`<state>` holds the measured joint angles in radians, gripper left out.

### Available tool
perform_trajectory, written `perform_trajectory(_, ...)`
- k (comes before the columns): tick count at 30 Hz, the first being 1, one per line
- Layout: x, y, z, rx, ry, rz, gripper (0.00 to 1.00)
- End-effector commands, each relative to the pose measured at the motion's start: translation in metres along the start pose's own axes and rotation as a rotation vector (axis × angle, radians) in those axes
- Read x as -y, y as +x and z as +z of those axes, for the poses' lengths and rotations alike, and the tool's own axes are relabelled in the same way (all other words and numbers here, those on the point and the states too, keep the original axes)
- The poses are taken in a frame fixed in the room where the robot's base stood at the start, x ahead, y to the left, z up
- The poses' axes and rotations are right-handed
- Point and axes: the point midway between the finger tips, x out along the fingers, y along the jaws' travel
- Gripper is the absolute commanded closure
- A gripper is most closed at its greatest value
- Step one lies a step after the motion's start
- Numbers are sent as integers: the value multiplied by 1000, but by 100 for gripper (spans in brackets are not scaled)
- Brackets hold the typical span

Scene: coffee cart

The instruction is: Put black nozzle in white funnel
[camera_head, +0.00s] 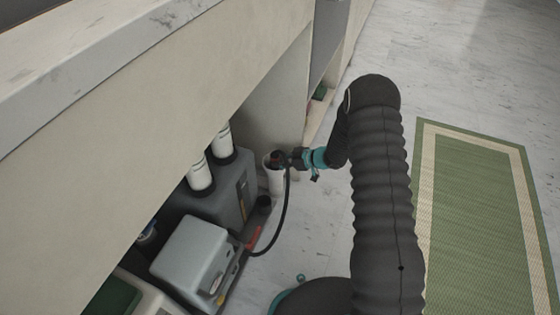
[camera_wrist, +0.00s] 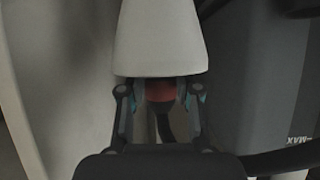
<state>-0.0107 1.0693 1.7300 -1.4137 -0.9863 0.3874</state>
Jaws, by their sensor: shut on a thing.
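My gripper (camera_head: 284,159) is shut on the black nozzle (camera_head: 277,160), which has a reddish part, and is right over the mouth of the white funnel (camera_head: 275,184). A black hose (camera_head: 287,208) hangs from the nozzle and curves down to the grey units. In the wrist view, the nozzle's reddish part (camera_wrist: 160,91) shows between the fingers. A pale rounded shape, probably the funnel (camera_wrist: 159,42), is just beyond the fingertips. I cannot tell whether the nozzle tip is inside the funnel or just above it.
A dark grey tank (camera_head: 232,192) with white cylinders and a lighter grey box (camera_head: 194,262) stand left of the funnel under the counter (camera_head: 95,60). A cabinet panel (camera_head: 275,95) rises behind. Open floor and a green mat (camera_head: 480,215) lie to the right.

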Motion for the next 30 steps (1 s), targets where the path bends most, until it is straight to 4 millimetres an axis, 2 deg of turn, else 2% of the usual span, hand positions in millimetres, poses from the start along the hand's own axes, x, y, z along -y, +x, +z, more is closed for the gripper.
perform_trajectory(1, 0, 1, 2, 0, 0, 0, 65)
perform_trajectory(2, 0, 0, 1, 0, 0, 0, 57)
perform_trajectory(14, 0, -3, -3, 0, 0, 1, 57)
perform_trajectory(19, -1, -27, -3, 0, 1, 4, 57)
perform_trajectory(30, 0, -98, -3, 0, 1, 2, 57)
